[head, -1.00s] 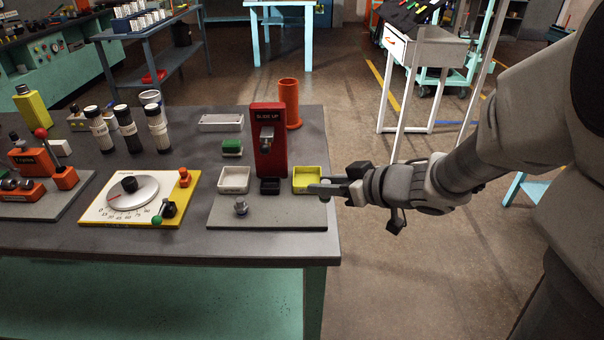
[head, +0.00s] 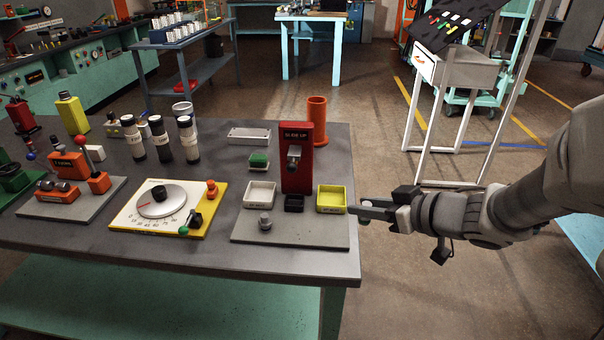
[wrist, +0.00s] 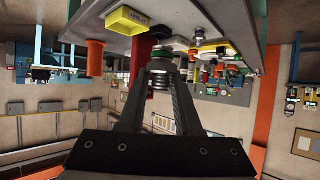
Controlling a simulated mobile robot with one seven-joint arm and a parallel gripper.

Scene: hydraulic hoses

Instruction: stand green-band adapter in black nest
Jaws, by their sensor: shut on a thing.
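My gripper (head: 362,210) is just off the right edge of the grey board (head: 300,232). In the wrist view my gripper (wrist: 160,70) is shut on a grey ridged adapter with a green band (wrist: 160,79), held between the fingertips. In the head view the fingers mostly hide the adapter. The black nest (head: 294,204) is a small black tray at the foot of the red stand (head: 297,165), left of the gripper and apart from it. It lies between a white tray (head: 260,187) and a yellow tray (head: 332,207).
A loose grey fitting (head: 265,222) stands on the board's front part. An orange tube (head: 317,120) stands behind the red stand. A dial panel (head: 165,208) is to the left. Open floor lies right of the bench.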

